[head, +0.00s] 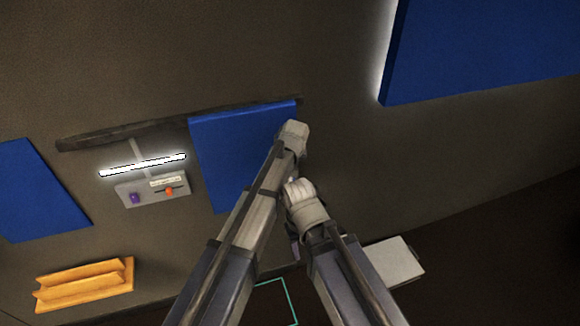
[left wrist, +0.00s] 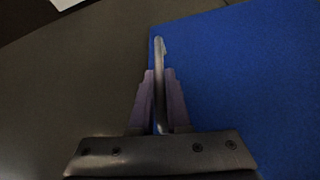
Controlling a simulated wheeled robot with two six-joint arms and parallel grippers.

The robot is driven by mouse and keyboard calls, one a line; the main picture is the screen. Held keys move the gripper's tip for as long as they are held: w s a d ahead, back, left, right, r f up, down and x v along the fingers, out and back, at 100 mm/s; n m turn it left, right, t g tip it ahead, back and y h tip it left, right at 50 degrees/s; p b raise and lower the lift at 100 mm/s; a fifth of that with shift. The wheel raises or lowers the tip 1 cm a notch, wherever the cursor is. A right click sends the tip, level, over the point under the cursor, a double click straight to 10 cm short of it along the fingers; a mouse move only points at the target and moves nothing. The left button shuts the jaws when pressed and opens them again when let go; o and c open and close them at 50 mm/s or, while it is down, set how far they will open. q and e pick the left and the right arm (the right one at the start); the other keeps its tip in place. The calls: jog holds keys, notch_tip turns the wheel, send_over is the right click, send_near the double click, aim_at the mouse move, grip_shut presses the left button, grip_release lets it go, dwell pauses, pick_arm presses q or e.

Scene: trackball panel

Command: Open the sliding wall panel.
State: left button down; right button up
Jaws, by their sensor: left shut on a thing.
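The blue sliding panel (head: 225,150) hangs on the wall below a long dark rail (head: 90,138). My left arm reaches up to the panel's right side. In the left wrist view my left gripper (left wrist: 160,80) is shut on a thin grey upright bar (left wrist: 159,52), which looks like the panel's handle. The bar stands along the edge of the blue panel (left wrist: 240,80). In the head view the left fingers are hidden behind the wrist. My right wrist shows lower and to the right, but its fingers cannot be made out.
A lit white bar (head: 143,165) and a small control box (head: 150,190) with purple and orange knobs are left of the panel. Other blue panels hang at far left (head: 35,190) and upper right (head: 480,50). An orange shelf (head: 85,285) is lower left. Wall right of the panel is clear.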

pick_arm(q)
jog(key=c, duration=0.9)
grip_release()
pick_arm(e)
jog(key=shift+r, duration=0.1)
